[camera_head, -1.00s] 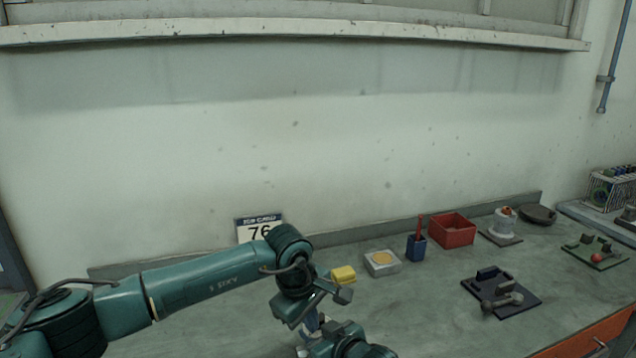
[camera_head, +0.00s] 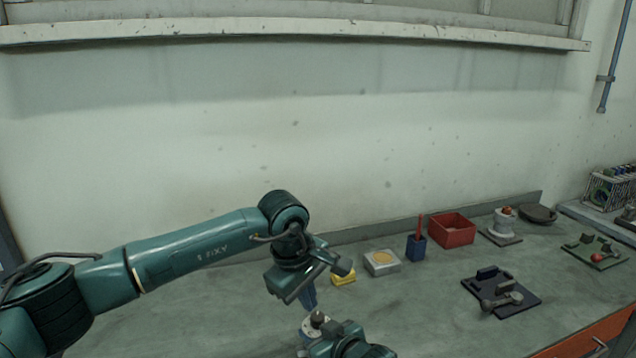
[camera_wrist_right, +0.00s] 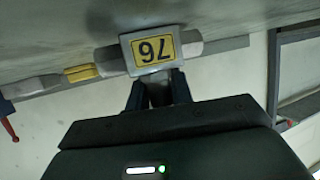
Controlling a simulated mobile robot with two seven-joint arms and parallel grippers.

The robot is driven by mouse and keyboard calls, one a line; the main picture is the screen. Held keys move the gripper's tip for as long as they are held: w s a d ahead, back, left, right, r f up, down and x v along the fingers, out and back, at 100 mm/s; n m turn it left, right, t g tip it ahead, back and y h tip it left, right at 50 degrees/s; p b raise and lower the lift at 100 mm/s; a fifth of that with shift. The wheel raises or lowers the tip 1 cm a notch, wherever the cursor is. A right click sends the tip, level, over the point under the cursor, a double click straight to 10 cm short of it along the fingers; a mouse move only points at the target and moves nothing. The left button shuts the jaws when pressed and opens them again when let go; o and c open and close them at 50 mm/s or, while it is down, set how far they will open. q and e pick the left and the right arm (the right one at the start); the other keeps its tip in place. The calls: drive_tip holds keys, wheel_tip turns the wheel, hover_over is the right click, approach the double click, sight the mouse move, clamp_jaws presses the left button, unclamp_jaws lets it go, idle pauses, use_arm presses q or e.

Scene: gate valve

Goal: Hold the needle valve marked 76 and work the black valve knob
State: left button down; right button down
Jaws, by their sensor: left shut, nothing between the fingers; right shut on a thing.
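The needle valve (camera_head: 309,328) stands low in the head view, mostly hidden by my right gripper. Its dark knob (camera_head: 317,316) shows on top. In the right wrist view its yellow 76 plate (camera_wrist_right: 155,50) appears upside down. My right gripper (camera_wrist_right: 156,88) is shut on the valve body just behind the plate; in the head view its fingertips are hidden. My left gripper (camera_head: 310,301) points down, shut and empty, with its blue fingertips just above the knob and apparently clear of it.
A yellow block (camera_head: 343,276), a grey box with a yellow top (camera_head: 381,262), a blue pen holder (camera_head: 416,247) and a red bin (camera_head: 451,230) stand behind, to the right. A dark plate with fittings (camera_head: 500,290) lies further right. The bench front right of the valve is clear.

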drive_tip(key=shift+r, duration=0.1)
drive_tip(key=c, duration=1.1)
unclamp_jaws()
drive_tip(key=shift+c, duration=0.2)
